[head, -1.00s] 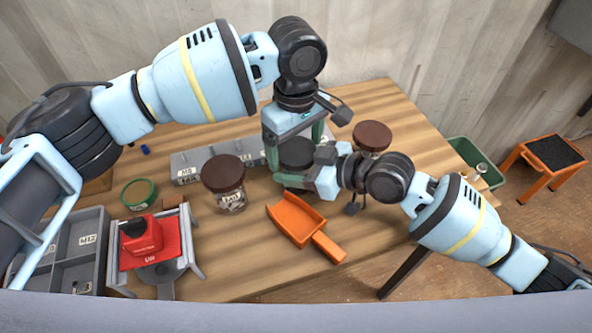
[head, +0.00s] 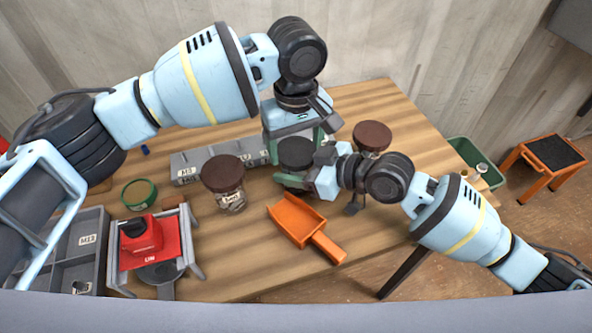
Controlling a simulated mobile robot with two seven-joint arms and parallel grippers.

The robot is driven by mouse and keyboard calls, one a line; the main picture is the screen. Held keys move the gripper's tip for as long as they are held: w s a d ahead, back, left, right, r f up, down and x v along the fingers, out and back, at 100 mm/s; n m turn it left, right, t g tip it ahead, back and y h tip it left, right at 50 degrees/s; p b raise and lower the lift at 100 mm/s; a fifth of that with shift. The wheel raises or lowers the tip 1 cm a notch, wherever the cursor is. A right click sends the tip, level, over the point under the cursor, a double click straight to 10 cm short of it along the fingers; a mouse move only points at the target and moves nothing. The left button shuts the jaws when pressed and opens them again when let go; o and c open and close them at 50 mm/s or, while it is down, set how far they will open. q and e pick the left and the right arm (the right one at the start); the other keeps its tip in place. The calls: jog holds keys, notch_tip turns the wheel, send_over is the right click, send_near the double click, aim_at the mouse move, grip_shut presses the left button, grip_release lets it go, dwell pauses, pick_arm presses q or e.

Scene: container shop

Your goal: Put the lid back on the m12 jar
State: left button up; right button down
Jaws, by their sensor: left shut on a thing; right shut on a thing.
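A jar with a dark, nearly black lid (head: 297,152) stands on the table between my grippers. Its body is mostly hidden, and I cannot read a label on it. My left gripper (head: 296,148) comes down from above and is shut on the dark lid, at the top of the jar. Whether the lid is fully seated cannot be told. My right gripper (head: 311,180) reaches in from the right, lower down, and is shut on the jar's side; its fingertips are partly hidden.
Brown-lidded jars stand left (head: 223,174) and right (head: 372,137). An orange scoop (head: 297,222) lies in front. A grey labelled bin (head: 190,166) is behind. A red device (head: 150,240), green ring (head: 139,194) and grey compartment tray (head: 90,225) are at left.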

pick_arm(q)
jog(key=o, duration=1.1)
jog(key=shift+c, duration=0.2)
jog(key=shift+r, duration=2.25)
jog(key=shift+c, duration=0.2)
jog(key=shift+r+n, duration=1.7)
jog(key=shift+r, duration=0.05)
jog(key=shift+f, duration=0.15)
